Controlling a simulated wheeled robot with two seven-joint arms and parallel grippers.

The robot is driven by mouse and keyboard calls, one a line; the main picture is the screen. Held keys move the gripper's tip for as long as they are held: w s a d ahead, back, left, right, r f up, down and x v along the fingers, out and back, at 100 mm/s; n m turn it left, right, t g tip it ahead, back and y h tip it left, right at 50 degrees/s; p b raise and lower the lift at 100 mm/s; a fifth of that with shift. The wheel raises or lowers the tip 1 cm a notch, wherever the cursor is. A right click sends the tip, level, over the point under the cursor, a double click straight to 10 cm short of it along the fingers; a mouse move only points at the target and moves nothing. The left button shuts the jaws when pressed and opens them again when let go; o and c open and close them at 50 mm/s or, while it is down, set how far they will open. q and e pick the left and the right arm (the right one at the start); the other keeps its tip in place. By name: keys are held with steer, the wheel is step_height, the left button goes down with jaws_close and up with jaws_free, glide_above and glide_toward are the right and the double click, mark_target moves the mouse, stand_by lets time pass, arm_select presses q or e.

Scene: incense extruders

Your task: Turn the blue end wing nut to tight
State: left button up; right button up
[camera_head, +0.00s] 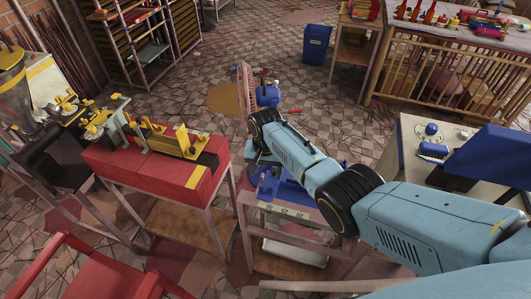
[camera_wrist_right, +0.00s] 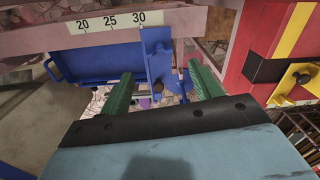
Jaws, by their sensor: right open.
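In the right wrist view, my right gripper (camera_wrist_right: 160,74) has two green fingers spread apart. Between them stands an upright blue end bracket (camera_wrist_right: 157,52) at the end of a blue tray (camera_wrist_right: 100,62). Small blue parts (camera_wrist_right: 182,80) show low beside the bracket, between the fingers; the blue wing nut may be among them, but I cannot make out its shape or angle. No contact with the fingers is clear. In the head view, my right arm reaches over the blue fixture (camera_head: 285,188) and hides much of it. My left gripper is not in view.
A pale scale strip (camera_wrist_right: 110,22) marked 20, 25, 30 runs along a beam above the tray. A red bench (camera_head: 150,170) with yellow fittings stands left of the blue fixture. A control panel (camera_head: 405,150) with blue knobs stands right. A blue bin (camera_head: 316,45) stands farther back.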

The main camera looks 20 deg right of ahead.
step_height(320, 180, up, 6)
steer(key=shift+f, duration=0.1)
stand_by(0.6)
